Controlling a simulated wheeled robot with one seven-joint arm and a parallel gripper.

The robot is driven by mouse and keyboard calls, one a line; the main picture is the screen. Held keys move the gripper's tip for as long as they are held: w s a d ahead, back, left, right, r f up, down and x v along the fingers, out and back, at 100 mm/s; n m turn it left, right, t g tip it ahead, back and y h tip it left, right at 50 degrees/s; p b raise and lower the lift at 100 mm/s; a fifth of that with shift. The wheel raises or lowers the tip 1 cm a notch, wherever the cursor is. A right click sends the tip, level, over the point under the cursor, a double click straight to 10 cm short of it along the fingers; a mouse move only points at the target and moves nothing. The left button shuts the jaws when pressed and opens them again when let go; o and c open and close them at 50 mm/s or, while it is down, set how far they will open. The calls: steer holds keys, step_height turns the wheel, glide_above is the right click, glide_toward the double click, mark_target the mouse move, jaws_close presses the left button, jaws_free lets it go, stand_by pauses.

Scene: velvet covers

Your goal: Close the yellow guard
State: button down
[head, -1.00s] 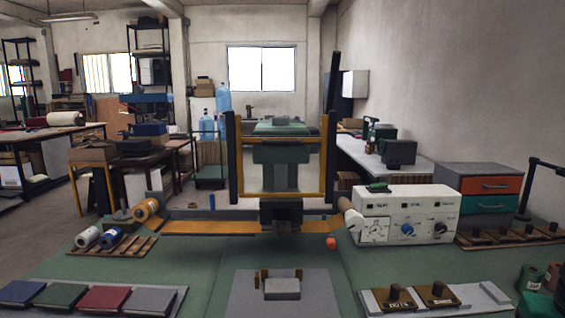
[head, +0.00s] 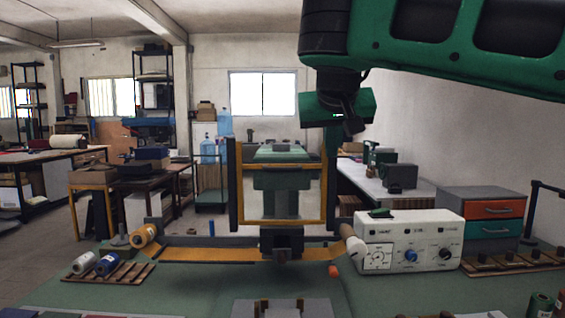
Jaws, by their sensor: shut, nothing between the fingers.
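The yellow guard (head: 282,222) is a thin yellow frame standing upright in front of the green press (head: 281,178), between a dark left post (head: 232,185) and a dark right post. Its bottom bar is above the dark block (head: 283,241) on the bench. My gripper (head: 352,125) is shut and empty, up at the top of the right post and partly in front of it. It is above and to the right of the guard, apart from its bottom bar. The fingertips are dark and small.
A white control box (head: 409,240) with knobs stands right of the press. A yellow strip (head: 205,254) and rolls on a wooden rack (head: 113,272) lie to the left.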

steer(key=s+a+r+t+y, duration=0.1)
steer(key=a+r, duration=0.2)
steer(key=a, duration=0.2)
steer(key=s+a+r+y, duration=0.1)
steer(key=s+a+r, duration=0.15)
steer(key=a, duration=0.25)
steer(key=s+f+x, duration=0.1)
steer(key=x, duration=1.2)
steer(key=shift+f+n, duration=0.3)
steer(key=shift+f, duration=0.05)
